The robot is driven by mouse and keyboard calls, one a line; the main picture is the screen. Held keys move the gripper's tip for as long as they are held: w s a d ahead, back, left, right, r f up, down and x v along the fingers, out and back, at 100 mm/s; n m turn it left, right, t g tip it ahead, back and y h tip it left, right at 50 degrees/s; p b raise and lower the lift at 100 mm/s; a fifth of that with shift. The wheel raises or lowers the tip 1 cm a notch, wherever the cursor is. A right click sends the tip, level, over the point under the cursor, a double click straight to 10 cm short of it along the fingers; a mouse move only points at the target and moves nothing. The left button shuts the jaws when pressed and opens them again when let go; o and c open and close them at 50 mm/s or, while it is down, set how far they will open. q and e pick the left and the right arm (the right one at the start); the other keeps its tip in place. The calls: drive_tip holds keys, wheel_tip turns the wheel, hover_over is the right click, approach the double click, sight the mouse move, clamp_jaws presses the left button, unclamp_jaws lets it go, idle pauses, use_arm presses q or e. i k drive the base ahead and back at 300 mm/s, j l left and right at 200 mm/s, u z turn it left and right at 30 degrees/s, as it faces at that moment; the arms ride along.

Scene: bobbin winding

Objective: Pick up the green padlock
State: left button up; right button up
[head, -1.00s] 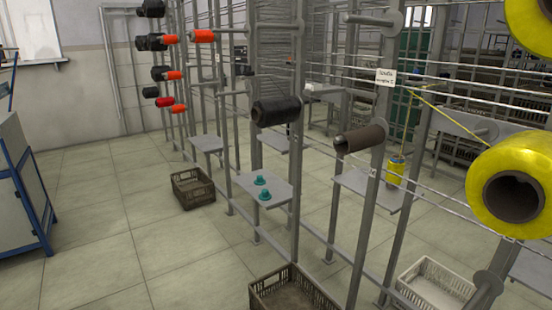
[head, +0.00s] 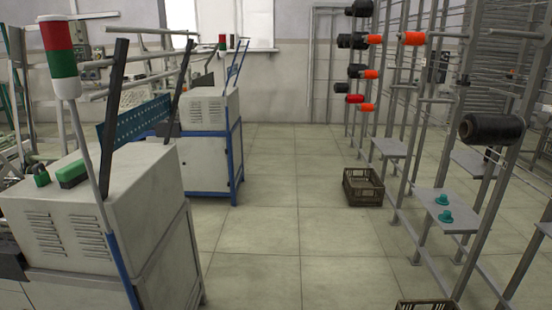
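A small green padlock (head: 41,178) sits on top of the near white machine cabinet (head: 120,185), at the left of the head view. It is close to the cabinet's far left edge. A larger green block-like object (head: 72,174) lies just to the right of it. Neither of my grippers shows in the view, so nothing is seen near the padlock.
A red, green and white signal lamp (head: 60,60) on a pole and a dark upright bar (head: 113,120) rise from the cabinet. Clear tiled floor (head: 260,230) runs up the middle. A crate (head: 363,187) and a bobbin rack (head: 415,130) stand at right.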

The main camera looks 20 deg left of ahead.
sight(41, 178)
drive_tip(key=k+j+u, duration=0.1)
drive_tip(key=u, duration=1.15)
drive_tip(key=k+j, duration=0.05)
